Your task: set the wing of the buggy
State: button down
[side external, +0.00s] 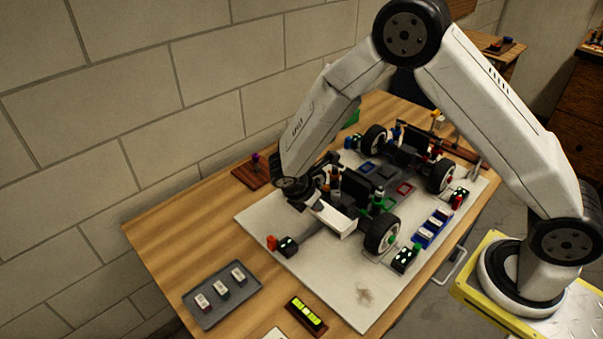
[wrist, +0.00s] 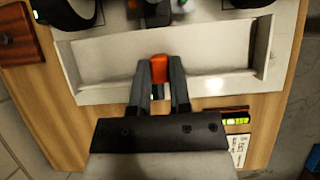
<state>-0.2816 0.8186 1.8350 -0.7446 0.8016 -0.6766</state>
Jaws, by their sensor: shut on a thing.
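The buggy (side external: 380,228) stands on a pale board, its black wheels showing. Its white wing (side external: 335,217) is at the near end, beneath my arm. In the wrist view the wing (wrist: 100,63) is a long pale panel with upright end plates, spanning most of the picture. An orange tab (wrist: 159,68) is at the middle of its edge. My gripper (wrist: 162,80) is shut on this tab, one dark finger on each side. The fingers hide part of the wing's near edge. In the side view my wrist hides the grip, and I cannot tell the wing's exact angle.
A green bubble level (side external: 306,313) lies near the table's front edge. A grey tray (side external: 222,317) with small labelled blocks is to its left. A blue tray (side external: 433,228) and small dark blocks with coloured knobs (side external: 288,246) sit on the board (side external: 350,295). The board's front is mostly clear.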

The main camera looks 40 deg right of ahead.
jog(key=c, duration=0.6)
grip_release()
jog(key=shift+o, duration=0.2)
jog(key=shift+r, duration=0.15)
jog(key=v, duration=0.7)
jog(key=shift+a+r, duration=0.2)
jog(key=s+d+r+m+t+y, duration=0.1)
jog(key=s+d+r+m+y, duration=0.1)
jog(key=s+m, duration=0.5)
jog(key=s+d+r+m+t+y, duration=0.1)
jog(key=s+d+r+m+y, duration=0.2)
jog(key=s+m, duration=0.4)
jog(key=d+m+y, duration=0.1)
jog(key=d+m, duration=0.1)
jog(key=m, duration=0.2)
jog(key=shift+t, duration=0.3)
